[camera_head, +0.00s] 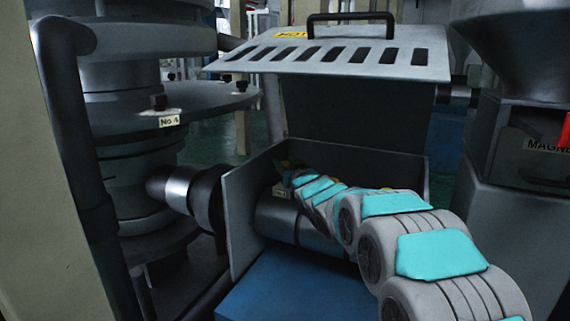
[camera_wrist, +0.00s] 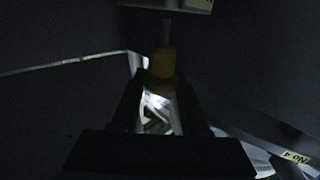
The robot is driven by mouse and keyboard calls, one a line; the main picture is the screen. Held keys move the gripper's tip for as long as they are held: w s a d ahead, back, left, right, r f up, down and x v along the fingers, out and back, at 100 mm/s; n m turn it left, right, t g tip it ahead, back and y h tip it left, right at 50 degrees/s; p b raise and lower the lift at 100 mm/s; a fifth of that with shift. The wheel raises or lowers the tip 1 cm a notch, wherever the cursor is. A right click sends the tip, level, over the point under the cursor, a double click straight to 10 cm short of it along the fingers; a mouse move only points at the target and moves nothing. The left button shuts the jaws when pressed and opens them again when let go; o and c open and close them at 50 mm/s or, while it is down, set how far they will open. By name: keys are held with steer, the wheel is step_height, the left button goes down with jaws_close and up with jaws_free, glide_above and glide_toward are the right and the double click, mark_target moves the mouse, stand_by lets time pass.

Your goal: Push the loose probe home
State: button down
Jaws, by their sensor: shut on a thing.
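In the wrist view, the dark fingers of my gripper (camera_wrist: 160,92) are shut on a yellow round piece (camera_wrist: 161,66), which looks like the head of the probe. A thin grey stem (camera_wrist: 166,33) runs from it towards a pale block (camera_wrist: 178,4) with a label at the top edge. The picture is dark, and I cannot tell whether the stem enters the block or how deep the probe sits. In the head view, my arm reaches into an open metal box (camera_head: 242,217); its far end hides the fingers and most of the probe.
A slotted lid (camera_head: 345,60) with a black handle (camera_head: 350,17) stands raised over my arm. The box walls are close on both sides. A tower with a flange (camera_head: 195,103) labelled No 4 stands left, and a grey machine (camera_head: 520,205) stands right.

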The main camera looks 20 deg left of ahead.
steer(key=shift+f+b, duration=0.35)
steer(key=shift+f, duration=1.1)
steer(key=shift+c, duration=2)
jaws_free()
steer(key=shift+d, duration=0.1)
steer(key=shift+v, duration=3.85)
steer(key=shift+s, duration=0.1)
